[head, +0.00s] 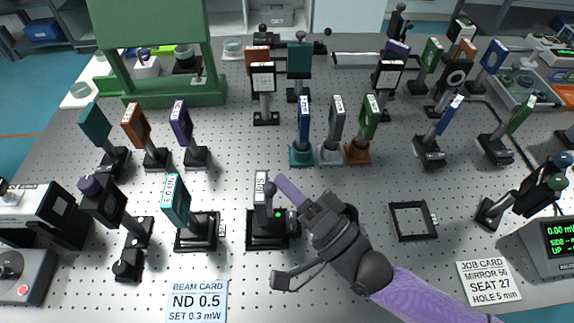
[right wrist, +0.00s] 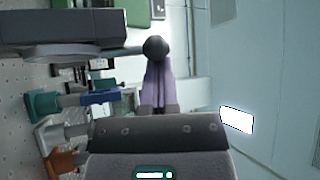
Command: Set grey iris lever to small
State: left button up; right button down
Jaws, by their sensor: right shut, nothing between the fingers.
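The grey iris (head: 261,187) stands upright on a black base (head: 268,241) at the front middle of the table in the head view, and a small green light shows beside its stem. Its lever ends in a dark round knob (head: 270,188), which shows large in the right wrist view (right wrist: 156,47). My right gripper (head: 281,181) comes in from the lower right with its purple fingers shut and empty. The fingertips are just right of the knob, very close to it; I cannot tell whether they touch. The iris's scale marks are too small to read. My left gripper is out of view.
A teal-framed plate (head: 176,201) on a black base stands left of the iris. Blue, grey and green plates on posts (head: 335,124) stand behind it. A flat black square frame (head: 412,221) lies to the right. The table in front of the iris is mostly clear.

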pick_arm(q)
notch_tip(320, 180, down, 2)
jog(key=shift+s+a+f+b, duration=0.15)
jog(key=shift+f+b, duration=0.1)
jog(key=shift+b, duration=0.6)
pick_arm(e)
jog(key=s+d+f+n+y, duration=0.1)
jog(key=s+d+f, duration=0.3)
jog(key=s+d, duration=0.2)
jog(key=shift+s+d, duration=0.25)
jog(key=shift+s, duration=0.35)
